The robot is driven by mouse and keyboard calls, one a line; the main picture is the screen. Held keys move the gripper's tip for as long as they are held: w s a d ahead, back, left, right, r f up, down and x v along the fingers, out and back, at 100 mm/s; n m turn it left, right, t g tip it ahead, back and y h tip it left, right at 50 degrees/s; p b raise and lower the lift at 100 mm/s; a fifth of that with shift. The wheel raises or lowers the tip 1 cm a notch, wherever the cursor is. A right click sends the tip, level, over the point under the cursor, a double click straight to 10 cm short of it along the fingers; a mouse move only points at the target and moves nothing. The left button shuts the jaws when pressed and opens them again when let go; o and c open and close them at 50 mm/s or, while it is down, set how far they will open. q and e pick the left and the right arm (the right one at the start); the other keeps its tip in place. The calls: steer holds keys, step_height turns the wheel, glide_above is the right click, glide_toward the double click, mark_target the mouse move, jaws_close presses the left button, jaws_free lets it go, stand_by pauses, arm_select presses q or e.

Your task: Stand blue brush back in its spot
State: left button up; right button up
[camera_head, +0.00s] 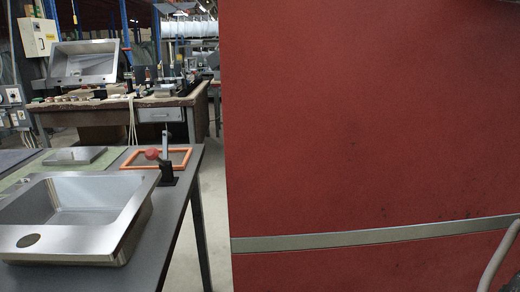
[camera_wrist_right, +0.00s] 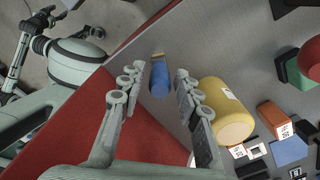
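The blue brush (camera_wrist_right: 160,84) appears to be the short blue cylinder with a tan tip in the right wrist view, standing out from a grey surface (camera_wrist_right: 215,45). My right gripper (camera_wrist_right: 161,72) is open, its two fingers spread on either side of the blue piece with a visible gap at each side. I cannot tell how far beyond the fingertips it is. The brush does not show in the head view, and its spot cannot be made out. My left gripper is not in view.
A yellow cylinder (camera_wrist_right: 226,110) lies close to the right finger. Several small blocks, among them an orange one (camera_wrist_right: 275,117) and a blue one (camera_wrist_right: 289,151), lie further right. A red panel (camera_head: 370,120) fills the head view's right; a steel sink (camera_head: 80,205) is left.

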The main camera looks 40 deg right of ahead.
steer(key=shift+r, duration=0.7)
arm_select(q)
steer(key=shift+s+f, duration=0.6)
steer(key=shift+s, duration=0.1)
arm_select(e)
steer(key=shift+r, duration=5.45)
